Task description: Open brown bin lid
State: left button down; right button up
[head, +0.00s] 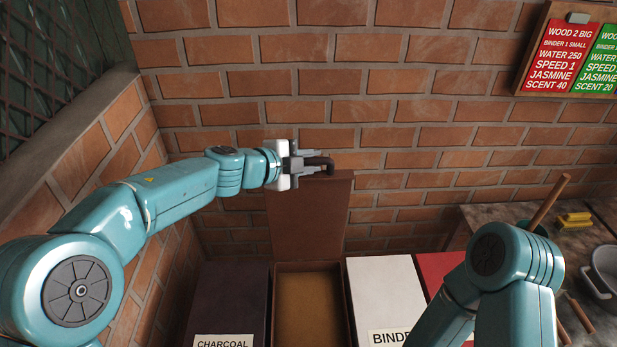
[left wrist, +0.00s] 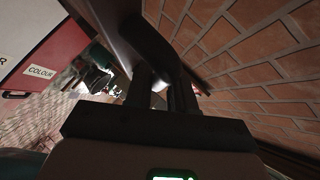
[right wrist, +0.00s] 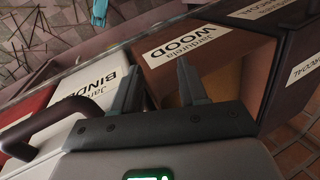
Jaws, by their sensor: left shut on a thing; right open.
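The brown bin (head: 312,305) stands between the charcoal bin and the binder bin, and its inside shows a tan-brown fill. Its brown lid (head: 310,215) stands upright at the back, against the brick wall. My left gripper (head: 308,163) is shut on the dark lid handle (head: 322,162) at the lid's top edge; the left wrist view shows its fingers (left wrist: 168,95) closed around the handle. The right wrist view shows the brown bin's front with a WOOD label (right wrist: 178,45) and its open top. My right gripper (right wrist: 160,85) is open and empty in front of the bins.
A dark charcoal bin (head: 228,300) stands left of the brown bin. A white binder bin (head: 385,290) and a red bin (head: 440,268) stand to the right. A workbench with a pot (head: 603,272) is at the far right. The brick wall closes off the back.

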pick_arm(q)
jog(key=shift+w+d+r, duration=0.1)
jog(key=shift+w, duration=1.4)
jog(key=c, duration=1.1)
grip_release()
jog(key=b+v, duration=0.2)
jog(key=v, duration=1.4)
jog(key=shift+s+r, duration=0.2)
